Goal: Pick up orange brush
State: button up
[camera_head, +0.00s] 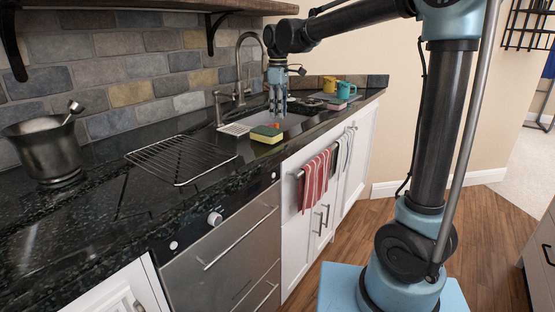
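My gripper (278,114) points straight down over the sink area, just behind a green-and-yellow sponge (265,134) on the counter's front edge. Its fingers are small in view, and I cannot tell whether they are open or shut. A small orange patch (275,125) shows right below the fingertips, at the back of the sponge. It may be part of the orange brush, but it is too small to be sure, and no whole brush is clear. I cannot tell whether the fingers touch it.
The sink (292,121) has a tall faucet (240,75) behind it. A wire rack (181,158) and a metal pot (45,148) stand left on the black counter. A yellow mug (329,84), a teal mug (343,90) and another sponge (336,106) are at the right. Striped towels (314,180) hang in front.

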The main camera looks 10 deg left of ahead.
jog(key=shift+a+f, duration=0.2)
jog(key=shift+f, duration=2.85)
jog(key=shift+a+f, duration=0.15)
jog(key=shift+f, duration=2.85)
grip_shut()
